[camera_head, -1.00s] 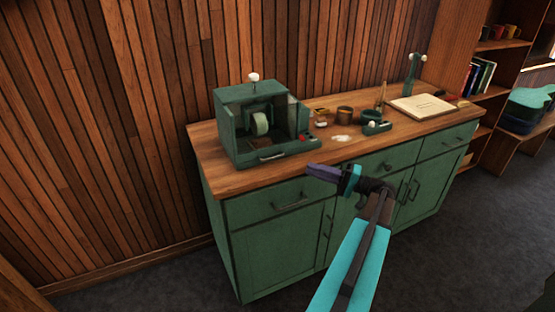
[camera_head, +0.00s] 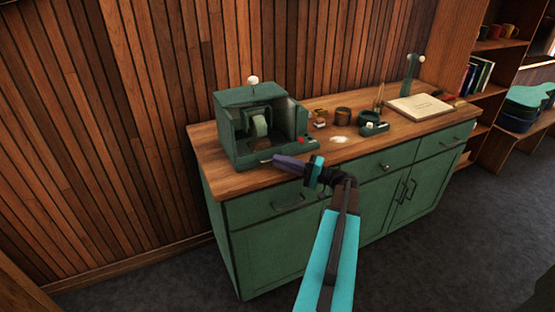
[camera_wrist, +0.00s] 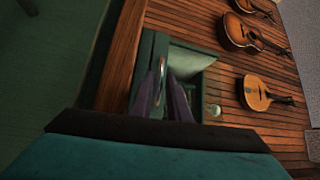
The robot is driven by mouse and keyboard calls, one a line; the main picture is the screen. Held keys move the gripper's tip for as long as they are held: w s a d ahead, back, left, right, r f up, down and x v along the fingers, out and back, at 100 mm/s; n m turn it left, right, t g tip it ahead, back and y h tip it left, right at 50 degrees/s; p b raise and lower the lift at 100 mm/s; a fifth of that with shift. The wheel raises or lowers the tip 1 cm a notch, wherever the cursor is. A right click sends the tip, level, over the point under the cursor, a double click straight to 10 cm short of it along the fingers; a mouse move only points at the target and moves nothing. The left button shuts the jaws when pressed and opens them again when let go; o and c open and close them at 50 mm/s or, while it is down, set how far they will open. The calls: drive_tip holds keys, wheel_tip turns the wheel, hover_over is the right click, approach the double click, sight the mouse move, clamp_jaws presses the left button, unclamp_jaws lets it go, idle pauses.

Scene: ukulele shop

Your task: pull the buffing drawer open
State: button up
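The green buffing machine (camera_head: 238,95) stands on the left part of the wooden counter, its wheel (camera_head: 259,127) inside an open-fronted hood. The buffing drawer is low in its front and looks flush; my gripper hides part of it in the head view. Its pale bar handle (camera_wrist: 162,72) shows in the wrist view. My gripper (camera_head: 272,159) is at the machine's front, close to the handle. In the wrist view its two dark purple fingers (camera_wrist: 164,92) are apart, with the handle lined up between their tips. I cannot tell whether they touch it.
The counter (camera_head: 225,182) tops a green cabinet (camera_head: 275,255) with its own drawers and handles. Small jars (camera_head: 343,114), a tape-like dispenser (camera_head: 373,127) and an open book (camera_head: 420,107) lie to the right. A red button (camera_head: 301,140) is beside the hood. Floor in front is clear.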

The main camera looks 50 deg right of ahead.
drive_tip(key=shift+x, duration=0.75)
clamp_jaws()
idle(1.0)
